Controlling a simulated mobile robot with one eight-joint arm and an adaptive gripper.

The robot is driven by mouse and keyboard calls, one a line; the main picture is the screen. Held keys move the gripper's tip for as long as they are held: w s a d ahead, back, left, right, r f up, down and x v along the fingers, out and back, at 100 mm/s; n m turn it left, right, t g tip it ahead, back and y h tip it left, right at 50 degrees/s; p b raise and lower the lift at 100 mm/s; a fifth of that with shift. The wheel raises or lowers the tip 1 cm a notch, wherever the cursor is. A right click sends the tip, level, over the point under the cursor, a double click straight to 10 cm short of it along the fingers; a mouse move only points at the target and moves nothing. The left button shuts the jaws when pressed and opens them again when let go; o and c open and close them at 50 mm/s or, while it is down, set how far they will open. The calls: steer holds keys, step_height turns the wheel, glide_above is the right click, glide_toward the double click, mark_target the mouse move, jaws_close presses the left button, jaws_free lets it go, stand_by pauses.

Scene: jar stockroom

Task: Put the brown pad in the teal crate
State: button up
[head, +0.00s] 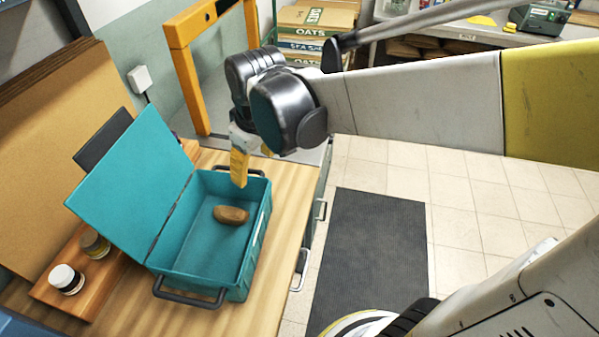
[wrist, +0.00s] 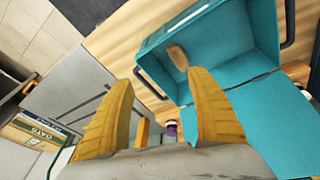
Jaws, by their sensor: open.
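The teal crate (head: 190,283) stands on the wooden counter with its lid (head: 133,190) swung open to the left. The brown pad (head: 231,214) lies on the crate's floor, toward its right wall. In the wrist view the pad (wrist: 178,58) shows inside the crate (wrist: 257,75), partly cut off by a finger. My gripper (head: 240,170) is above the far end of the crate, fingers pointing down. In the wrist view my gripper (wrist: 160,85) has its yellow fingers spread apart with nothing between them. It is apart from the pad.
A wooden rack (head: 90,285) with two small jars stands left of the crate, behind the lid. A yellow frame (head: 188,75) rises at the back. Counter (head: 275,245) is bare right of the crate; a dark mat (head: 372,255) lies on the floor.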

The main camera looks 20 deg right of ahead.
steer(key=s+d+r+m+t, duration=0.2)
steer(key=s+d+m+t, duration=0.2)
steer(key=s, duration=0.7)
steer(key=d+m, duration=0.2)
steer(key=d, duration=0.1)
steer(key=shift+s+r+h, duration=0.2)
steer(key=shift+s+h, duration=0.05)
steer(key=shift+h, duration=0.05)
steer(key=shift+d, duration=0.1)
